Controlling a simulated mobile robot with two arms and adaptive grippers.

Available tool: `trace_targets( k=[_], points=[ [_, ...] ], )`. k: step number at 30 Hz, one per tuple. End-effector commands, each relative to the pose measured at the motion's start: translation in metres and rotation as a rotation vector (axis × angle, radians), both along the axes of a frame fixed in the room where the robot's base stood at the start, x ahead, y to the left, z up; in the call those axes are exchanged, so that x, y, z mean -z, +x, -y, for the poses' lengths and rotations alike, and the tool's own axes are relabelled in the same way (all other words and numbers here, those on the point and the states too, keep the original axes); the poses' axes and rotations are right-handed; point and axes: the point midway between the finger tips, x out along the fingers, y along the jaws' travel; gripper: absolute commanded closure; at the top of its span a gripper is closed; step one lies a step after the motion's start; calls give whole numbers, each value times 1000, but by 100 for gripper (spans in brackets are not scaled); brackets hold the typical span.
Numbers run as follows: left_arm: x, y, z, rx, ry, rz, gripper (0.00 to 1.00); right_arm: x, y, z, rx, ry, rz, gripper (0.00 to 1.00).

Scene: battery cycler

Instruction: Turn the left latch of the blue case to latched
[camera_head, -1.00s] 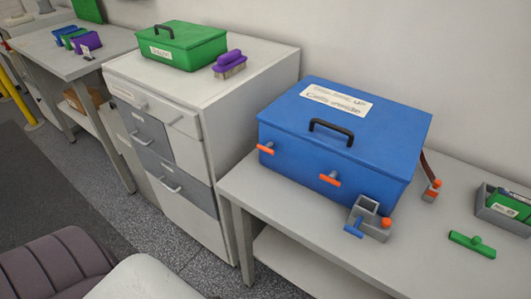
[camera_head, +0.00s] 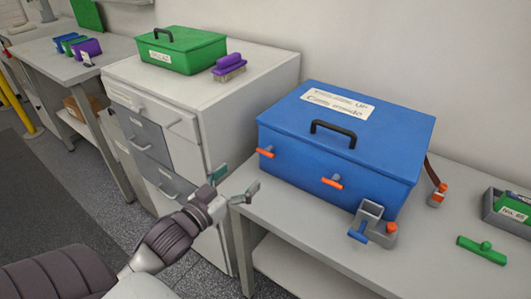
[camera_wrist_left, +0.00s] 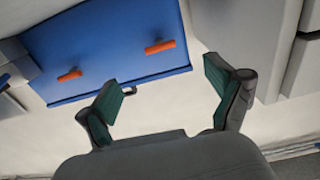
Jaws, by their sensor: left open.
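The blue case (camera_head: 300,150) stands shut on the grey table, with a black handle on its lid. Its left latch (camera_head: 265,152) and right latch (camera_head: 332,183) are orange bars lying roughly sideways on the front. The wrist view appears turned over: the left latch (camera_wrist_left: 160,47) shows on the right, the other latch (camera_wrist_left: 69,76) on the left. My left gripper (camera_head: 236,183) is open and empty in front of the case, lower and left of the left latch, apart from it. Its fingers (camera_wrist_left: 165,82) spread in the wrist view. My right gripper is not seen.
A drawer cabinet (camera_head: 200,95) stands close left of my left gripper, carrying a green case (camera_head: 185,52) and purple brush (camera_head: 229,65). A grey holder with a blue handle (camera_head: 358,234) sits before the case's right side. The table's left front corner is bare.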

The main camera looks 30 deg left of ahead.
Motion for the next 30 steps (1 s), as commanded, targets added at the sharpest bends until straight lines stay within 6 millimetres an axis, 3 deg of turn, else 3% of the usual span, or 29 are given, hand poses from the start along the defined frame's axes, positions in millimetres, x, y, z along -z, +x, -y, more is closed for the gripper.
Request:
trace_targets(
  k=[9,15,21,29,30],
  points=[
    [-2,69,2,-1,2,3,8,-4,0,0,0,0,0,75],
    [0,99,3,-1,0,0,8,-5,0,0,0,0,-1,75],
    [0,112,4,-1,1,-2,8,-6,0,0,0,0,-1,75],
    [1,113,4,-1,1,-3,8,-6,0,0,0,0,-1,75],
    [1,113,4,-1,1,-2,13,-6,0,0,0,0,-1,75]
  ],
)
